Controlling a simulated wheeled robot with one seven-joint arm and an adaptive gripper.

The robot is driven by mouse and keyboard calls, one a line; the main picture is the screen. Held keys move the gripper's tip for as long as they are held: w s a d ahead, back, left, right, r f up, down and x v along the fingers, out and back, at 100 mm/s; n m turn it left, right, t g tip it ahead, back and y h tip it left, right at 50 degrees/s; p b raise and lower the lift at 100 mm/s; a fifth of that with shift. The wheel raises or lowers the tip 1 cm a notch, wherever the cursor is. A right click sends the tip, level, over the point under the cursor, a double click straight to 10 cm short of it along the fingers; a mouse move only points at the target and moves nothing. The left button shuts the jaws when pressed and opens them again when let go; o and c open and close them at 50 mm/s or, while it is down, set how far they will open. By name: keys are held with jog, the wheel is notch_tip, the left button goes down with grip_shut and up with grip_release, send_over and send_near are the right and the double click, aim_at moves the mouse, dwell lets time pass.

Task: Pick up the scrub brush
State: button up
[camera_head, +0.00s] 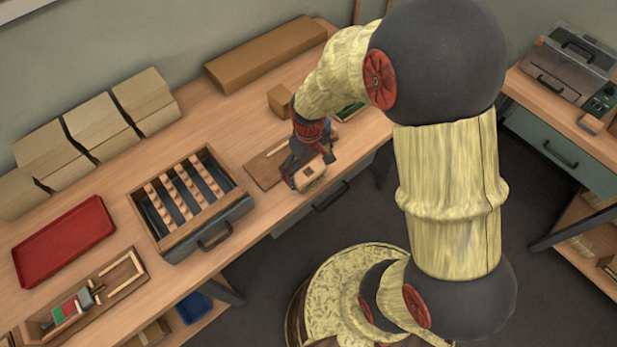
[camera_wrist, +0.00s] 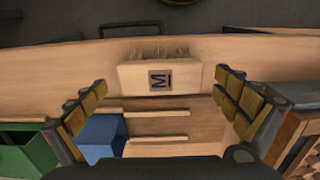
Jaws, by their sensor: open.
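The scrub brush (camera_wrist: 138,78) is a pale wooden block with a dark square label marked M and light bristles along its far side in the wrist view. It lies near the bench's front edge. In the head view the brush (camera_head: 309,173) shows partly beneath my gripper (camera_head: 305,168). In the wrist view my gripper (camera_wrist: 161,82) is open, with one padded finger on each side of the brush and a gap at each end. Whether the fingertips are level with the brush or above it is hard to tell.
A wooden board with strips (camera_wrist: 165,146) lies beside a blue bin (camera_wrist: 100,128) and a green bin (camera_wrist: 28,150). A slatted drawer-like tray (camera_head: 212,228) stands left of my gripper. A red tray (camera_head: 65,240) and several cardboard boxes (camera_head: 145,100) are farther left.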

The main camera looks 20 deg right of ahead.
notch_tip(320, 180, down, 2)
jog(key=shift+c, duration=0.4)
jog(key=c, duration=1.1)
jog(key=shift+r, duration=0.1)
